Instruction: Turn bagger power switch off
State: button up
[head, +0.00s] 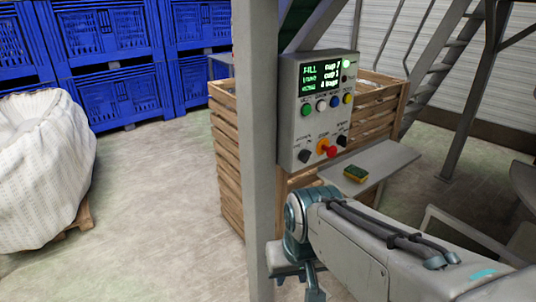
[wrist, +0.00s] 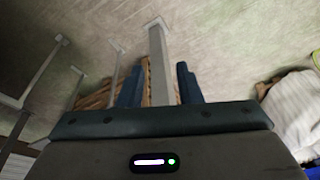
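The bagger's control panel (head: 318,110) is a grey upright box on a post. Its screen (head: 320,77) shows lit green and white text. A green lamp (head: 346,63) glows at its top right.
A grey post (head: 255,130) stands just left of the panel. A small shelf (head: 372,165) with a yellow-green sponge (head: 355,174) juts out below it. A wooden crate (head: 228,170) is behind. A white bulk bag (head: 40,165) stands left; floor between is clear.

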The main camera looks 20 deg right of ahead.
jog(key=w+a+f+m+g+y, duration=0.1)
jog(key=m+y, duration=0.1)
jog(key=m, duration=0.3)
jog(key=m+t+y, duration=0.4)
jog(key=m+t, duration=1.1)
jog(key=m, duration=2)
send_near(306, 156)
jog(key=x, duration=0.2)
jog(key=p+x, duration=0.1)
jog(key=x, duration=0.4)
jog(key=shift+w+d+p, duration=0.2)
jog(key=shift+w+p, duration=0.1)
jog(key=shift+w, duration=0.15)
jog(key=shift+f, duration=0.1)
grip_shut()
